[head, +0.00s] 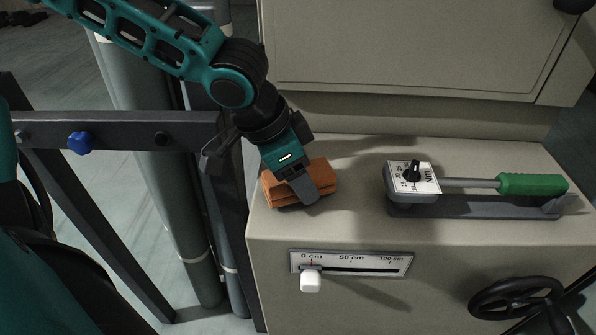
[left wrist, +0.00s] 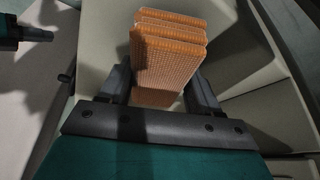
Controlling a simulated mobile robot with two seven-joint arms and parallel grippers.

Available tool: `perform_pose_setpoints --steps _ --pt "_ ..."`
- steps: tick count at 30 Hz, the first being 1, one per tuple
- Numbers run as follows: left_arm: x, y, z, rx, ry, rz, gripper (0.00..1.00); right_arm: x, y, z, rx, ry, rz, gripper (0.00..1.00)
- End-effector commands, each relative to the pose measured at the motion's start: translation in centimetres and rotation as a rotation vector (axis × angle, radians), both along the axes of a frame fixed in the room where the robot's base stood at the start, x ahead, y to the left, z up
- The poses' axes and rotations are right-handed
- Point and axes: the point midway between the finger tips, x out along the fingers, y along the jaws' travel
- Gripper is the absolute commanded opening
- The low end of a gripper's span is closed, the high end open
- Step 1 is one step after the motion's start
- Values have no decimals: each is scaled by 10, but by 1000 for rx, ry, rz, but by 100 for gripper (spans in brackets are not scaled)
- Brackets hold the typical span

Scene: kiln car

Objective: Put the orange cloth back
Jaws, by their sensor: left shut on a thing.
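The orange cloth (head: 325,178) is a folded, layered block at the left end of the beige cabinet's top (head: 350,225). My left gripper (head: 303,190) reaches down over it from above and is shut on it. In the left wrist view the cloth (left wrist: 168,50) stands between the two fingers (left wrist: 165,88), its ribbed layers facing the camera. I cannot tell whether the cloth touches the cabinet top or is just above it. My right gripper is not in view.
A torque wrench with a green handle (head: 532,185) and a dial (head: 412,177) lies in a grey cradle (head: 470,206) to the right. A slider scale with a white knob (head: 311,281) and a black handwheel (head: 515,298) are on the cabinet front. A grey frame bar (head: 115,131) stands left.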

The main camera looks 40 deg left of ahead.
Motion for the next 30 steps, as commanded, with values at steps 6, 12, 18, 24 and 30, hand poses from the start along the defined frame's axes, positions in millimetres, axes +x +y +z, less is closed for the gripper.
perform_pose_setpoints --steps 6,12,18,24,30 --pt "0 0 -3 0 0 0 38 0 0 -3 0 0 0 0" --pt "0 0 -6 0 0 0 38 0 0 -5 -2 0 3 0" --pt "0 0 -8 0 0 0 38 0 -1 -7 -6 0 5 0" --pt "0 0 -9 0 0 0 38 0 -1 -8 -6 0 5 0" --pt "0 0 -9 0 0 0 70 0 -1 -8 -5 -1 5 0"
